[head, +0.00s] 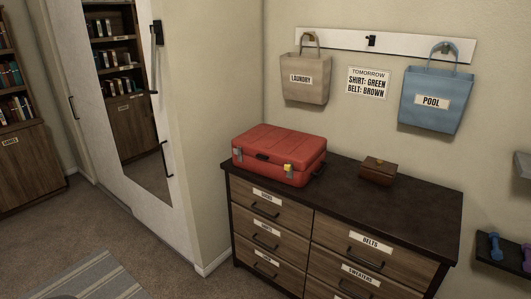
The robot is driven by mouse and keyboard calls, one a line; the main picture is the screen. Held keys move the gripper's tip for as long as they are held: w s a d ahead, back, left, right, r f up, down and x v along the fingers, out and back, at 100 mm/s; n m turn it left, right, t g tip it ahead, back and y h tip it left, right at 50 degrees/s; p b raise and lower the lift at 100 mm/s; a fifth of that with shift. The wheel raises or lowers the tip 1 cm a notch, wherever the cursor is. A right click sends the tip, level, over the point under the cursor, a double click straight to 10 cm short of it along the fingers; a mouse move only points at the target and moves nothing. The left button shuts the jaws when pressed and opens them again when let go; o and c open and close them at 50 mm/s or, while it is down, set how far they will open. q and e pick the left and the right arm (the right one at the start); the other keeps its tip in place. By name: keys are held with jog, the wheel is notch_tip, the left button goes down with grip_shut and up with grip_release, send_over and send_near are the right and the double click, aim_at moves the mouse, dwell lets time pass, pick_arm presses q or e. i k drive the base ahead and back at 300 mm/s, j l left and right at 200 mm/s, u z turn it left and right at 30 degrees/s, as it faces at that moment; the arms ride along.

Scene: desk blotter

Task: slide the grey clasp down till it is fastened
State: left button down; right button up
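A closed red suitcase (280,145) lies flat on the dark top of a dresser. A small grey clasp (238,153) is on its front side near the left end. A yellow clasp (287,168) is on the same side near the right corner. A dark handle (262,157) sits between them. The grey clasp is too small to tell whether it is up or down. Neither of my grippers is in view.
A small brown wooden box (378,171) stands right of the suitcase on the dresser (420,205). The dresser top between and right of them is clear. Laundry (306,80) and pool (436,99) bags hang above. A mirrored wardrobe (135,110) stands left.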

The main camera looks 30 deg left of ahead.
aim_at(238, 151)
jog(key=u, duration=1.25)
